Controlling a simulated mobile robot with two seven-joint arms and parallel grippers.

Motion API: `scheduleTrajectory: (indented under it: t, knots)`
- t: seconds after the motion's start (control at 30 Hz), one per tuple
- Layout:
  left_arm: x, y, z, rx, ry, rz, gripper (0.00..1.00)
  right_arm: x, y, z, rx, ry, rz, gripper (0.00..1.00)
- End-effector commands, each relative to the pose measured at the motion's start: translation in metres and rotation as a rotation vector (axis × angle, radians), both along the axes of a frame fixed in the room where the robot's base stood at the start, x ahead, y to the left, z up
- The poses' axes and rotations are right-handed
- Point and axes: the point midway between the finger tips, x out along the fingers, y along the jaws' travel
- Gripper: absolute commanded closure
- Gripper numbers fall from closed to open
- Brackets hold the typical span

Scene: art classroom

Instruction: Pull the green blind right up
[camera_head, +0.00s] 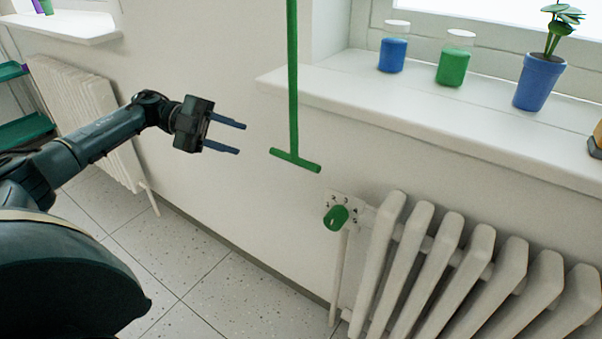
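A green pull rod (293,80) hangs down in front of the wall between the two windows, with a green crossbar handle (296,160) at its lower end. The blind itself is not visible in this view. My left gripper (242,139) is open and empty, to the left of the rod and slightly above the crossbar, with its two fingers pointing right towards the rod. It is apart from the rod. My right gripper is not in view.
A white radiator (440,245) with a green valve knob (336,217) stands below the right sill (350,85). On that sill are a blue jar (393,54), a green jar (453,66) and a blue plant pot (537,82). Another radiator (75,110) stands at the left.

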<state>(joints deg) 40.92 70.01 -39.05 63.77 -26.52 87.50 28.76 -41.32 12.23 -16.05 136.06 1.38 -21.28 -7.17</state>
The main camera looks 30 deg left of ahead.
Motion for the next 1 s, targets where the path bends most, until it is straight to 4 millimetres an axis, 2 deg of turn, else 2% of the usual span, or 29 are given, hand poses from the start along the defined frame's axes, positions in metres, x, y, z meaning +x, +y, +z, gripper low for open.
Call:
scheduleTrajectory:
  t: [0.07,0.17,0.27,0.7,0.83,1.0]
  knots:
    - [-0.002,0.006,-0.003,0.011,0.002,-0.001,0.64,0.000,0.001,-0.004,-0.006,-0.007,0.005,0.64]
    - [-0.002,0.001,-0.002,0.014,0.004,-0.005,0.64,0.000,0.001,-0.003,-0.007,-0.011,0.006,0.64]
    - [0.001,-0.011,-0.004,0.013,0.004,-0.007,0.64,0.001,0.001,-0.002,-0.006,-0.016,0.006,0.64]
    - [0.023,-0.095,-0.023,0.011,0.001,-0.006,0.64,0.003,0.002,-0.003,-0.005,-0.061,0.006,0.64]
    - [0.026,-0.109,-0.026,0.011,0.002,-0.006,0.64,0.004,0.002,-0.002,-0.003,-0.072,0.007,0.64]
    - [0.029,-0.118,-0.028,0.012,0.002,-0.004,0.64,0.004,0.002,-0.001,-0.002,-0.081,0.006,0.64]
